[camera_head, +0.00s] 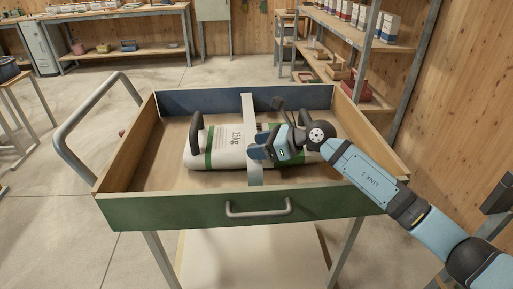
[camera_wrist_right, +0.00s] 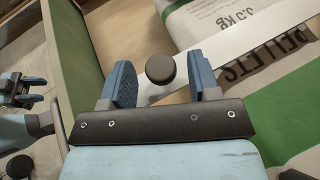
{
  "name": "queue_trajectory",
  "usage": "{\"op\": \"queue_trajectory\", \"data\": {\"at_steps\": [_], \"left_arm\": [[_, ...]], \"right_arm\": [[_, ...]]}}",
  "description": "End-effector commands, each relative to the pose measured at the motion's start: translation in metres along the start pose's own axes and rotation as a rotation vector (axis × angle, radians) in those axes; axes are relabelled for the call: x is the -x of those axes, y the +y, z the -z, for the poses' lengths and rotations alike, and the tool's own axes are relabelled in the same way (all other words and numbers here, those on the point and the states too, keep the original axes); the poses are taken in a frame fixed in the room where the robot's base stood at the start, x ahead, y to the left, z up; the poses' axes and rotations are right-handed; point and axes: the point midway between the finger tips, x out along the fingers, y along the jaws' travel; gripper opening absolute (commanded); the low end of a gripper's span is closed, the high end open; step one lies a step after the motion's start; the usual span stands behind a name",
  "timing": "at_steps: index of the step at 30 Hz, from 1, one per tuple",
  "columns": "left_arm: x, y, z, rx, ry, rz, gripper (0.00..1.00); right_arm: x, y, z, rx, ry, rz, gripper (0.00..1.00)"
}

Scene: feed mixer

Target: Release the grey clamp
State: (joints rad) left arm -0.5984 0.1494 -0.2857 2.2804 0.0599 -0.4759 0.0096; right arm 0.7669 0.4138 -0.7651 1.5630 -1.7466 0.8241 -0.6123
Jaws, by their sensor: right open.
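A grey band (camera_head: 247,108), which looks like the clamp, runs across a white and green feed bag (camera_head: 226,150) in the wooden tray of a cart. In the right wrist view the pale band (camera_wrist_right: 190,60) passes beside the bag's printed side (camera_wrist_right: 225,25), with a round black knob (camera_wrist_right: 161,69) over it. My right gripper (camera_head: 258,150) is above the bag beside the band. Its fingers (camera_wrist_right: 162,88) are apart, with the knob in the gap; I see no grip on it. A blue-fingered gripper, apparently my left (camera_wrist_right: 22,92), shows small at the left edge of the wrist view.
The tray has a green front wall (camera_head: 170,212) with a metal pull (camera_head: 258,208) and a blue back wall (camera_head: 200,102). A grey push handle (camera_head: 85,110) stands at its left. Bare tray floor shows around the bag. Shelves (camera_head: 365,30) stand behind right.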

Motion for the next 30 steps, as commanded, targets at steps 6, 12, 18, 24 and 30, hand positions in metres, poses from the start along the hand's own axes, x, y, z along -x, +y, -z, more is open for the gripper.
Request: {"op": "queue_trajectory", "data": {"at_steps": [6,12,18,24,30], "left_arm": [[-0.001,0.001,0.006,0.001,0.020,-0.004,0.43],[-0.001,0.002,0.007,0.000,0.024,-0.007,0.43],[-0.001,0.002,0.006,-0.001,0.022,-0.008,0.43],[-0.001,0.002,0.005,-0.004,0.015,-0.007,0.43],[0.006,-0.005,-0.010,-0.009,-0.074,0.019,0.43]], "right_arm": [[-0.009,0.000,0.000,0.000,0.000,0.001,0.56],[-0.009,0.000,0.000,0.000,0.000,0.001,0.56],[-0.009,0.000,0.000,0.000,0.000,0.001,0.10],[-0.008,0.000,-0.002,-0.001,0.001,0.000,0.00],[-0.002,-0.002,-0.019,-0.028,0.012,-0.011,0.00]]}}
